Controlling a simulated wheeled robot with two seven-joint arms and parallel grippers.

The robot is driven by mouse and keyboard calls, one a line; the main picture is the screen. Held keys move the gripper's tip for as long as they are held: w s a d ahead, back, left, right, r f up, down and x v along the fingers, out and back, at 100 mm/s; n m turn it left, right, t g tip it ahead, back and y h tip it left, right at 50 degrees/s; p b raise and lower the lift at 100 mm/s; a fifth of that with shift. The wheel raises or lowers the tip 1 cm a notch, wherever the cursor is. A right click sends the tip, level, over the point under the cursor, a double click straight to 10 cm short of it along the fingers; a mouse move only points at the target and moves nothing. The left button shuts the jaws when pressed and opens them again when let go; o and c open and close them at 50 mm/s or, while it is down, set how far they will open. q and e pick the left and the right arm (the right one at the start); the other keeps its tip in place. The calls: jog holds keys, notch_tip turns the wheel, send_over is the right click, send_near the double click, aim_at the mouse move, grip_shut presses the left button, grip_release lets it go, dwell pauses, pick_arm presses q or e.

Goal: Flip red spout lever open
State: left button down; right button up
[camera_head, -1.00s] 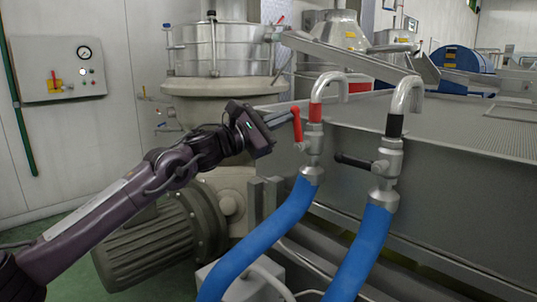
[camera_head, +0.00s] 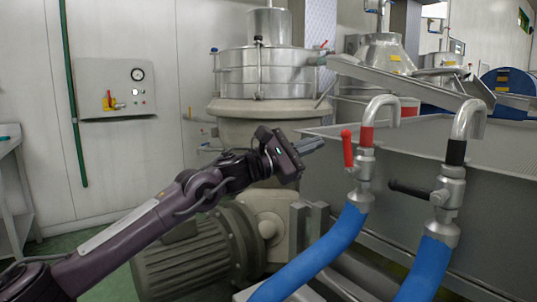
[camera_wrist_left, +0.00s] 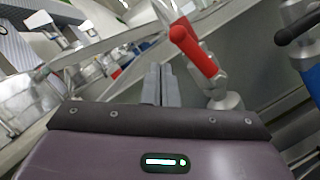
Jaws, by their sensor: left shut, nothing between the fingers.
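The red spout lever (camera_head: 347,148) stands nearly upright on the left side of the valve below the red-banded spout (camera_head: 367,136). My left gripper (camera_head: 313,145) is shut and empty, just left of the lever. Its fingertips point toward the lever, with a small gap in the head view. In the left wrist view, the red lever (camera_wrist_left: 195,52) slants up and left beside my shut fingers (camera_wrist_left: 161,84), to their right. My right gripper is not in view.
A second spout (camera_head: 466,122) with a black band and a black, near-horizontal lever (camera_head: 408,190) stands to the right. Blue hoses (camera_head: 312,258) run down from both valves. A metal trough (camera_head: 400,150) lies behind. A motor (camera_head: 190,258) sits below my left arm.

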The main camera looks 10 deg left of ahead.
pick_arm(q)
jog(key=a+r+v, duration=0.1)
jog(key=r+v, duration=0.1)
jog(key=v, duration=0.7)
jog(key=shift+f, duration=0.2)
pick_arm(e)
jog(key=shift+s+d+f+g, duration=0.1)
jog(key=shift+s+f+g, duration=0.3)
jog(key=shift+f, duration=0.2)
pick_arm(q)
jog(key=shift+w+f, duration=0.1)
jog(key=shift+w, duration=0.05)
